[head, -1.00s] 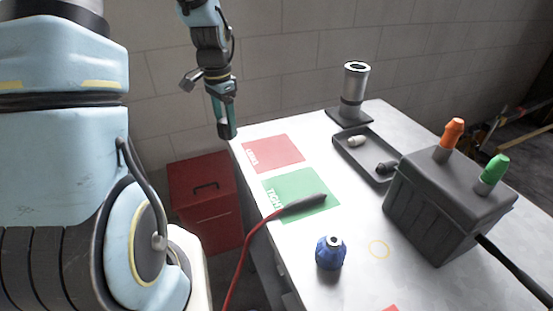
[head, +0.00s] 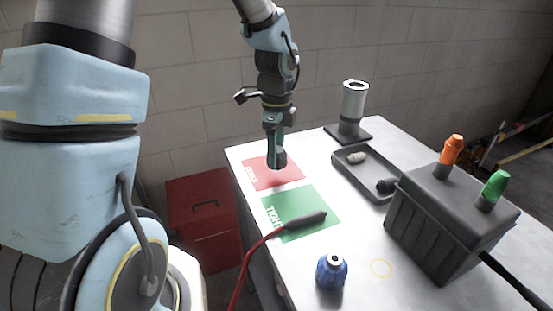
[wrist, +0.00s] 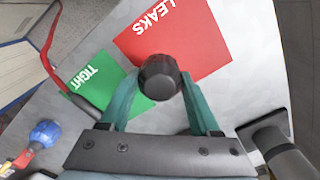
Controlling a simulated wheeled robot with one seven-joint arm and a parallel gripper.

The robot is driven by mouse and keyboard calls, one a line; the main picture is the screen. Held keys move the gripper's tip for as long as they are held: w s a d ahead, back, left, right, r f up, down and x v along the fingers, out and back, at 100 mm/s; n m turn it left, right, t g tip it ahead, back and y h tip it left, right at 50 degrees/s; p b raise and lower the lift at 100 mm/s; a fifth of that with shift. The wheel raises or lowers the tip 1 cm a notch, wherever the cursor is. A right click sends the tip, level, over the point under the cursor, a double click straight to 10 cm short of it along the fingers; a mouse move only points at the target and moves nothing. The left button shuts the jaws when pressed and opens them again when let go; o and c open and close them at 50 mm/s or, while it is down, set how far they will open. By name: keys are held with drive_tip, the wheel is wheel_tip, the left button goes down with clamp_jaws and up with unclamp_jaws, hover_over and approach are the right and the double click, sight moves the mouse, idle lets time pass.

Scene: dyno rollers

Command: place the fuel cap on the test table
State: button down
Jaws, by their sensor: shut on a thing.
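My gripper (head: 276,158) is above the red LEAKS patch (head: 262,180) of the test table (head: 345,218). In the wrist view its green fingers (wrist: 154,98) are shut on a dark, round, ribbed cap (wrist: 160,76), which I take for the fuel cap. The cap hangs at the fingertips, over the edge between the red patch (wrist: 190,35) and the bare table. In the head view the cap shows as a dark piece (head: 278,160) at the fingertips. How far it is above the surface is hard to tell. The green TIGHT patch (head: 300,205) lies nearer.
A red-cabled probe (head: 300,222) lies across the green patch. A blue bulb (head: 331,271) stands near the front. A grey tray (head: 368,178) with small parts, a metal cylinder stand (head: 352,110) and a dark box (head: 450,220) with orange and green knobs occupy the right side.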

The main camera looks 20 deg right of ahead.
drive_tip(key=shift+f, duration=1.25)
drive_tip(key=shift+f, duration=0.2)
drive_tip(key=shift+c, duration=0.6)
unclamp_jaws()
drive_tip(key=shift+r, duration=0.1)
